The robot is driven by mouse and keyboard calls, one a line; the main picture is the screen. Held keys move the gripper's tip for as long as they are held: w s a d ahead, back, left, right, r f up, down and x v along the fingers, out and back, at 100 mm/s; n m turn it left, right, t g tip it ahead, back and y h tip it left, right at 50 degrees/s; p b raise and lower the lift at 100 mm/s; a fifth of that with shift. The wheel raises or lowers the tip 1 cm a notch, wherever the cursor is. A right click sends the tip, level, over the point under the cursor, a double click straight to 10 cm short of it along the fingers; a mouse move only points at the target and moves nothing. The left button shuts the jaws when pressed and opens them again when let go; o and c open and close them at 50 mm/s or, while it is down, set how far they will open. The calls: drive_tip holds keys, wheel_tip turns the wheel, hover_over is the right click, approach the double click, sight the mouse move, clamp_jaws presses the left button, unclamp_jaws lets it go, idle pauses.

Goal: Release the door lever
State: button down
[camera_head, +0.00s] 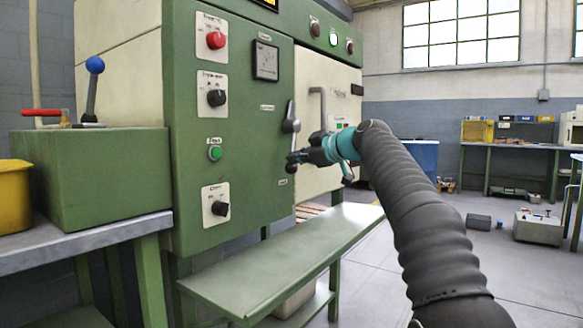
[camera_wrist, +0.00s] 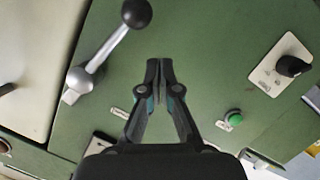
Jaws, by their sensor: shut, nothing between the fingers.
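The door lever (camera_head: 290,125) is a silver arm on the right side of the green cabinet front, beside the pale door. In the wrist view the lever (camera_wrist: 100,57) runs from its silver pivot at the left up to a black ball knob (camera_wrist: 137,13). My gripper (camera_head: 298,157) is at the lower part of the lever in the head view, where it and the knob are hard to tell apart. In the wrist view my gripper (camera_wrist: 160,66) is shut and empty, with its fingertips beside the lever, apart from the knob in the picture.
The green cabinet (camera_head: 250,170) carries a red button (camera_head: 215,40), black knobs and a green button (camera_head: 215,153). The pale door (camera_head: 315,80) has a grey handle (camera_head: 318,105). A green bench (camera_head: 290,255) stands below.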

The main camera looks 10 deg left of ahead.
drive_tip(key=v, duration=1)
drive_tip(key=shift+s+f, duration=0.2)
drive_tip(key=shift+f, duration=0.2)
drive_tip(key=shift+a, duration=0.1)
drive_tip(key=d+f+m+h, duration=0.35)
drive_tip(key=f+m, duration=0.55)
drive_tip(key=f, duration=0.5)
drive_tip(key=s+d+f+m+g+h+p, duration=0.2)
drive_tip(key=s+d+f+m+h, duration=0.2)
drive_tip(key=s+d+f, duration=0.25)
drive_tip(key=s+d+f+m+g+h+p, duration=0.1)
drive_tip(key=s+d+f+m+h+p, duration=0.15)
drive_tip(key=s+d+f, duration=0.65)
drive_tip(key=s+d+f+m+g+h+p, duration=0.1)
drive_tip(key=s+d+m+h+p, duration=0.15)
drive_tip(key=s, duration=1.35)
drive_tip(key=s+d+r+t+p, duration=0.1)
drive_tip(key=s+d+r+p, duration=0.1)
drive_tip(key=s, duration=0.6)
drive_tip(key=shift+d+r+m+t+p, duration=0.3)
drive_tip(key=shift+d+p, duration=0.3)
drive_tip(key=shift+p, duration=0.1)
